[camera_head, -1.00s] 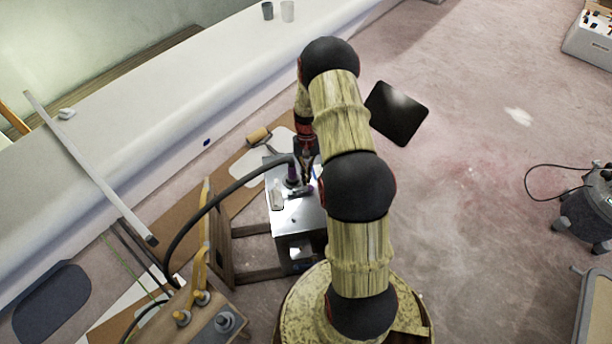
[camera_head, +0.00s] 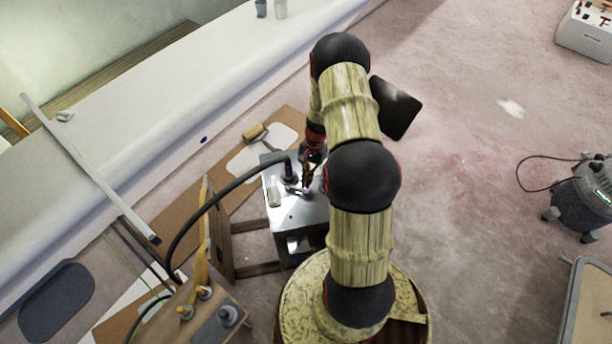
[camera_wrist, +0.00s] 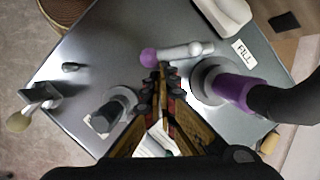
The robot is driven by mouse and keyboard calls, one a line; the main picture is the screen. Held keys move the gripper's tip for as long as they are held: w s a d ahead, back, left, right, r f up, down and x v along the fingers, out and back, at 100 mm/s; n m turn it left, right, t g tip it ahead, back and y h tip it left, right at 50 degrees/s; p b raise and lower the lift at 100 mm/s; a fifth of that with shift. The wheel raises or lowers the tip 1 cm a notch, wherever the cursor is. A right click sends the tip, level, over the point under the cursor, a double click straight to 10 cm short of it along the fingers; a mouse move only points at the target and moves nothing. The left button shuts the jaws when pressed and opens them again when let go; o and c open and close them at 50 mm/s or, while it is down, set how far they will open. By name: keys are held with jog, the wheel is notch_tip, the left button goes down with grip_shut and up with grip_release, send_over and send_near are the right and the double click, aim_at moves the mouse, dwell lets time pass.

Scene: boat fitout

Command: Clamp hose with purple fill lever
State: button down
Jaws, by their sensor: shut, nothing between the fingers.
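The fill lever shows in the wrist view as a pale bar (camera_wrist: 182,52) with a purple round knob (camera_wrist: 148,57), lying on top of a grey metal box (camera_wrist: 130,30). Beside it a black hose (camera_wrist: 285,102) ends in a purple collar (camera_wrist: 233,90) on a round port, near a label reading "FILL" (camera_wrist: 243,52). My gripper (camera_wrist: 163,74) is shut and empty, its tips right by the knob; I cannot tell whether they touch it. In the head view my gripper (camera_head: 307,178) is over the box (camera_head: 300,214), partly hidden by my arm.
A second capped fitting (camera_wrist: 110,112) and a pale-knobbed lever (camera_wrist: 32,106) stand on the box. A wooden frame (camera_head: 219,235) is left of the box. Open floor (camera_head: 480,110) lies to the right.

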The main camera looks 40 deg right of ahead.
jog(key=m, duration=0.1)
jog(key=s+m+p, duration=0.1)
jog(key=shift+s+a+r+m+t, duration=0.1)
jog(key=shift+a+m+t, duration=0.2)
jog(key=shift+a+t, duration=0.1)
jog(key=m, duration=0.1)
jog(key=s+a+m+p, duration=0.1)
jog(key=m, duration=0.1)
jog(key=shift+a+t, duration=0.1)
jog(key=shift+t, duration=0.3)
jog(key=a+m, duration=0.1)
jog(key=m+t, duration=0.1)
jog(key=m, duration=0.1)
jog(key=shift+s+a+m, duration=0.3)
jog(key=shift+s+a, duration=0.1)
jog(key=shift+a, duration=0.2)
jog(key=shift+a, duration=0.15)
